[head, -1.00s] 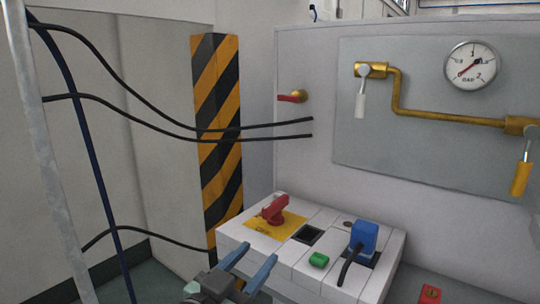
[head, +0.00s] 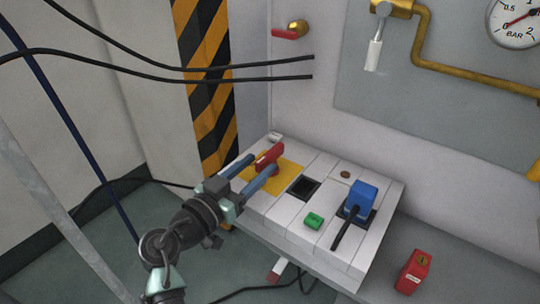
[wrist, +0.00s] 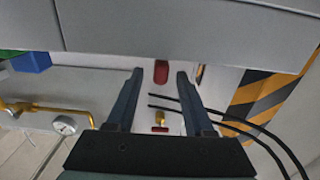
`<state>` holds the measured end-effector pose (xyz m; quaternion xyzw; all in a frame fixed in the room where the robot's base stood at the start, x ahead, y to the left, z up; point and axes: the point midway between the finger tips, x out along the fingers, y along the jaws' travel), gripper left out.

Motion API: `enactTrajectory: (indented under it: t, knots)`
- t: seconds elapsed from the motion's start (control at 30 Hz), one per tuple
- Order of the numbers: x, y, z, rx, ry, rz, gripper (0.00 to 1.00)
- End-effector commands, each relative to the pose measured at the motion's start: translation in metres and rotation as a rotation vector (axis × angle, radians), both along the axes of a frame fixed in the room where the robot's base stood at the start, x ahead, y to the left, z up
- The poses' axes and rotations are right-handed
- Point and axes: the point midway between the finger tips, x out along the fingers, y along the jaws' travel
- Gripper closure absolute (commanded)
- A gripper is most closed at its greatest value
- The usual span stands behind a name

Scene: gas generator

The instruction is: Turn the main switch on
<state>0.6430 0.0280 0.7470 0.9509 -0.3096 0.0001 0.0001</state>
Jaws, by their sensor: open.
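The main switch is a red rotary handle (head: 270,156) on a yellow plate (head: 290,177) at the left end of the white panel box. My gripper (head: 263,164) is open, with one blue finger on each side of the handle in the head view. In the wrist view the red handle (wrist: 161,71) shows between the two open fingertips (wrist: 159,73), with a gap on both sides. The fingers do not close on it. I cannot tell exactly how far the tips reach along the handle.
A green button (head: 314,221) and a blue plug (head: 362,196) with a black cable sit on the panel box to the right. A red box (head: 413,272) stands lower right. A striped post (head: 208,85) rises behind. Black cables (head: 170,72) hang at left.

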Motion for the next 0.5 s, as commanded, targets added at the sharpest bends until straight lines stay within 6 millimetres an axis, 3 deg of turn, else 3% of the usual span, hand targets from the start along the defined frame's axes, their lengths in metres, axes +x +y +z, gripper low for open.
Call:
enactTrajectory:
  t: [0.2,0.5]
  knots:
    - [0.031,-0.022,-0.001,0.001,0.0,-0.001,0.47]
    - [0.043,-0.031,0.0,0.001,0.001,0.001,0.47]
